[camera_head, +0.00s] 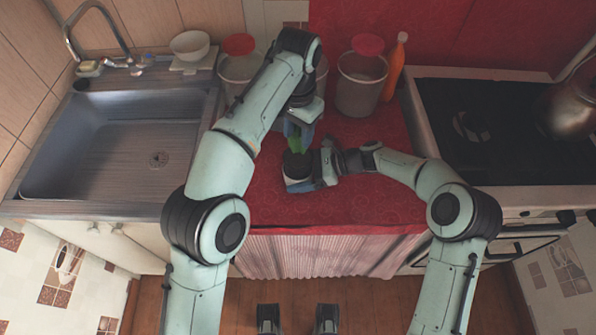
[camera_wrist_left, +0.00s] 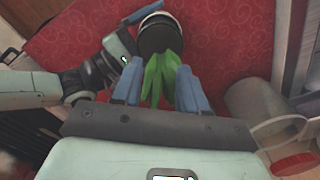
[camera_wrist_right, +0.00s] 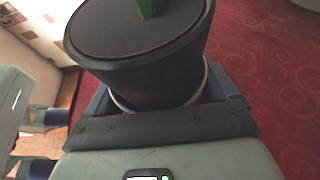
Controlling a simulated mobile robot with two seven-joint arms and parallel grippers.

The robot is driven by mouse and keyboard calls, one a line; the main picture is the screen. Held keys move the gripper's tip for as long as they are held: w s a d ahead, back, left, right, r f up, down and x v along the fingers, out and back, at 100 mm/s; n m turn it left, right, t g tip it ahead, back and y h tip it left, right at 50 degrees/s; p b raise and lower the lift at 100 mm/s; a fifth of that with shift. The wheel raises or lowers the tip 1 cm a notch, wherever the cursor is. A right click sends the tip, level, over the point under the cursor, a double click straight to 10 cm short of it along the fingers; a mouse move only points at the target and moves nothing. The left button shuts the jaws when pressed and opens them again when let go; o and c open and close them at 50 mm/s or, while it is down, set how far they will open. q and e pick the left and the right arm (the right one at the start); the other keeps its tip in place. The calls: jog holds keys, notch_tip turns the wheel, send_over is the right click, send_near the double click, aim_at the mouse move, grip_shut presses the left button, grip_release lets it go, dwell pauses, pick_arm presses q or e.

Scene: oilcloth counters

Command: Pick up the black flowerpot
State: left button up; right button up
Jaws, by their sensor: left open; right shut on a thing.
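The black flowerpot (camera_head: 296,166) with a green plant (camera_head: 294,143) is at the middle of the red counter, near its front edge. My right gripper (camera_head: 314,172) is shut on the pot from the right; in the right wrist view its blue fingers flank the black pot (camera_wrist_right: 150,75). A pale ring or saucer shows around the pot's lower end. My left gripper (camera_head: 297,128) is open just behind the pot; in the left wrist view its fingers stand either side of the green leaves (camera_wrist_left: 161,75), with the pot (camera_wrist_left: 157,36) beyond the fingertips. I cannot tell whether the pot touches the counter.
A sink (camera_head: 120,150) lies at left and a dark stove (camera_head: 500,130) with a copper kettle (camera_head: 572,108) at right. Red-lidded containers (camera_head: 361,83) and an orange bottle (camera_head: 394,68) stand at the back. The red counter (camera_head: 375,205) is clear at front right.

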aim_at(297, 157)
pick_arm(q)
jog(key=o, duration=0.9)
jog(key=shift+a, duration=0.15)
jog(key=shift+o, duration=0.9)
jog(key=shift+a+r+m+h, duration=0.1)
jog(key=shift+a+m+h, duration=0.2)
jog(key=shift+m, duration=0.3)
jog(key=m, duration=0.1)
jog(key=s+a+m+h, duration=0.1)
jog(key=m, duration=0.1)
jog(key=a+m+t+h, duration=0.1)
jog(key=shift+s+r+m, duration=0.1)
jog(key=shift+s+m, duration=0.1)
jog(key=shift+m, duration=0.2)
jog(key=x, duration=1.1)
jog(key=shift+w+d+f, duration=0.2)
jog(key=shift+f, duration=0.05)
